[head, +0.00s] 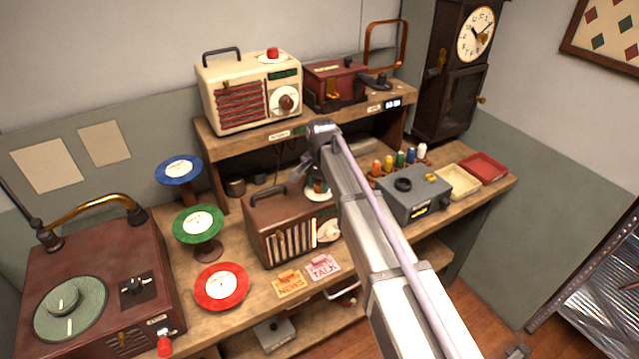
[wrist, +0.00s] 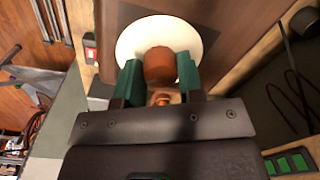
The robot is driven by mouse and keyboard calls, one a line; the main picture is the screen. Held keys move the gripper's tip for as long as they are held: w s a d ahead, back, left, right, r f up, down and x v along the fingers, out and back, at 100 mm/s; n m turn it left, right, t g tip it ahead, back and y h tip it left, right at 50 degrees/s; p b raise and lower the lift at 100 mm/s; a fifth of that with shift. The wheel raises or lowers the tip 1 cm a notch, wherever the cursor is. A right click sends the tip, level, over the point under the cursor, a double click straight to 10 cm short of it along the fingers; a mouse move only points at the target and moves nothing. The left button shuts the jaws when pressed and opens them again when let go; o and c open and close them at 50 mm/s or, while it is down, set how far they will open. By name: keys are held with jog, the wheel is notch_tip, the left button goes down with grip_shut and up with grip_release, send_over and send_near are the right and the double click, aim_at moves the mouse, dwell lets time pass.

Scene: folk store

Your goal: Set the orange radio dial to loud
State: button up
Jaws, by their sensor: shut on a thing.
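The brown radio (head: 262,235) stands on the bench in the middle of the head view. Its top carries a pale round dial plate (wrist: 128,42), also partly visible in the head view (head: 312,197). On the plate sits the orange dial (wrist: 158,62), a round knob. My gripper (wrist: 158,72) has one green finger on each side of the dial and is shut on it. In the head view my gripper (head: 317,183) is above the radio's top right and hides most of the dial. Markings on the plate are not readable.
A cream radio (head: 235,98) with a red top knob (head: 272,52) stands on the shelf behind. A grey box (head: 410,200) is close on the right. Red (head: 220,287), green (head: 198,224) and blue (head: 179,169) discs stand to the left.

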jog(key=o, duration=0.9)
jog(key=shift+r, duration=0.1)
jog(key=r+p, duration=1)
jog(key=p, duration=0.1)
jog(key=shift+s+d+r, duration=0.15)
jog(key=shift+d+r, duration=0.05)
jog(key=shift+r, duration=0.15)
